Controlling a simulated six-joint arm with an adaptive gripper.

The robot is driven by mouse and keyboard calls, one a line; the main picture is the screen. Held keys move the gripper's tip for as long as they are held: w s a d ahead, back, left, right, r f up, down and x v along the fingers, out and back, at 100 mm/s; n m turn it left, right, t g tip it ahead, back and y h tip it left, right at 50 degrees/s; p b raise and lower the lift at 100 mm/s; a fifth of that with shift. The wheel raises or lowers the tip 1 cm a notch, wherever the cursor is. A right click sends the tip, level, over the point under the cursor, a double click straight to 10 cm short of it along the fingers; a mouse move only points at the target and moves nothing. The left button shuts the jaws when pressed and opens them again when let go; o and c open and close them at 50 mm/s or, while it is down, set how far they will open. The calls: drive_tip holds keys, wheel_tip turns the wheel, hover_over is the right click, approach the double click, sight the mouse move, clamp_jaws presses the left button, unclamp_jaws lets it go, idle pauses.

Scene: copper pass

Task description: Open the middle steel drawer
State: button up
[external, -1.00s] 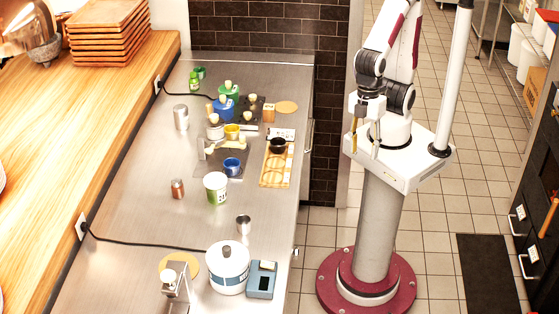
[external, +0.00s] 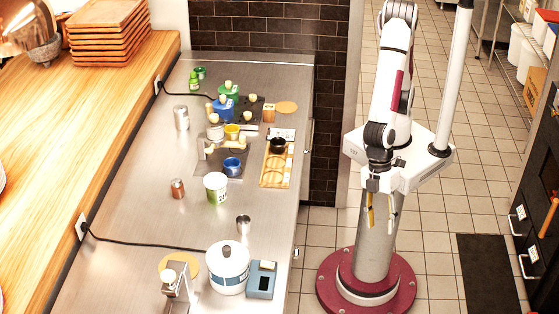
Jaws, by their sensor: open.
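The steel counter (external: 140,205) runs down the middle of the external view, with its front side facing right toward my arm. The middle steel drawer's face cannot be made out from this angle. Small handle-like bits show on the counter's right edge, one near the far end (external: 309,137) and one nearer (external: 296,252). I cannot tell which drawer they belong to. My gripper (external: 381,222) hangs pointing down in front of my column, to the right of the counter and apart from it. Its two fingers are open with nothing between them.
On the counter stand a white pot (external: 228,270), a blue-grey scale (external: 261,281), a green-white tub (external: 215,188), a wooden tray (external: 275,172) and several small containers. Tiled floor (external: 322,232) lies free between counter and column. Black drawers with handles (external: 529,267) stand at far right.

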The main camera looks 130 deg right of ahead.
drive_tip(key=w+a+f+m+t+h, duration=0.15)
drive_tip(key=w+a+f, duration=0.35)
drive_tip(key=f, duration=0.5)
drive_tip(key=w+a+f+m+t, duration=0.2)
drive_tip(key=w+a+f+t, duration=0.15)
drive_tip(key=f, duration=0.65)
drive_tip(key=w+d+f+m+t+h, duration=0.45)
drive_tip(key=d+h, duration=0.25)
drive_tip(key=d, duration=0.3)
drive_tip(key=d+r+m+t+h, duration=0.1)
drive_tip(key=d+r+h, duration=0.2)
drive_tip(key=r, duration=0.3)
drive_tip(key=d+r+m+t+h, duration=0.1)
drive_tip(key=d+r+m+h, duration=0.1)
drive_tip(key=r, duration=0.4)
drive_tip(key=shift+s+d+r+h, duration=0.25)
drive_tip(key=shift+d+h, duration=0.5)
drive_tip(key=shift+h, duration=0.5)
drive_tip(key=x, duration=0.7)
drive_tip(key=shift+w+d, duration=0.25)
